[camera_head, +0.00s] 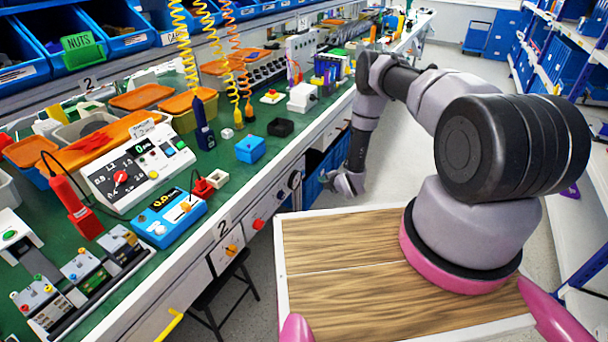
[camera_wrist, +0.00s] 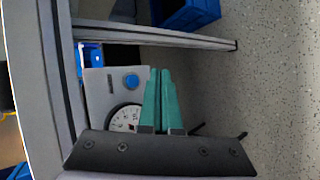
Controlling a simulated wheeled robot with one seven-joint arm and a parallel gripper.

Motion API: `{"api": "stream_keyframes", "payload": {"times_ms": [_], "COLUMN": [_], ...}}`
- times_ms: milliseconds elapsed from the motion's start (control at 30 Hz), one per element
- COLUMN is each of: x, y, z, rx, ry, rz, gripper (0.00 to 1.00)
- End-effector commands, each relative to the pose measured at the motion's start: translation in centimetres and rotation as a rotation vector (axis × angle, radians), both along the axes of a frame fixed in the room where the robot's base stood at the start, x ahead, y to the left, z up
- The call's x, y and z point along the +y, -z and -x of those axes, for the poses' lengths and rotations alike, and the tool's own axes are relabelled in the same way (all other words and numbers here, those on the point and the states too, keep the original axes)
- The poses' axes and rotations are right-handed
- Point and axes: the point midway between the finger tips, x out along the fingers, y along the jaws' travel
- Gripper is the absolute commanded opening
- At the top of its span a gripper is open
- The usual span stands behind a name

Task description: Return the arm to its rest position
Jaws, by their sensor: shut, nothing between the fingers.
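My arm (camera_head: 430,90) rises from its pink-ringed base, reaches forward and bends down, so that my gripper (camera_head: 345,184) hangs beside the bench front, over the floor. In the wrist view the two teal fingers of my gripper (camera_wrist: 160,72) lie side by side, shut, with nothing between them. A grey panel (camera_wrist: 98,88) with a blue button (camera_wrist: 131,81) and a round white dial (camera_wrist: 124,119) shows behind and left of the fingers. The fingers cover part of the dial, and I cannot tell if they touch the panel.
The green-topped bench (camera_head: 235,178) runs along the left, with switch panels on its front, including a red knob (camera_head: 258,224). My wooden deck is clear. Blue shelving (camera_head: 550,50) stands on the right. The grey floor (camera_head: 395,170) between is open. A dark stool (camera_head: 222,290) stands under the bench.

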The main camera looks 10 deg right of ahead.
Motion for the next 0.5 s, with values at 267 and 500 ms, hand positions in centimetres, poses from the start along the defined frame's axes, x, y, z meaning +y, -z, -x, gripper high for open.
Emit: {"api": "stream_keyframes", "payload": {"times_ms": [267, 500], "x": [-0.07, -0.20], "y": [-0.02, -0.97], "z": [0.05, -0.64], "rx": [0.000, 0.003], "ry": [0.000, 0.012], "rz": [0.000, -0.008], "gripper": [0.00, 0.00]}}
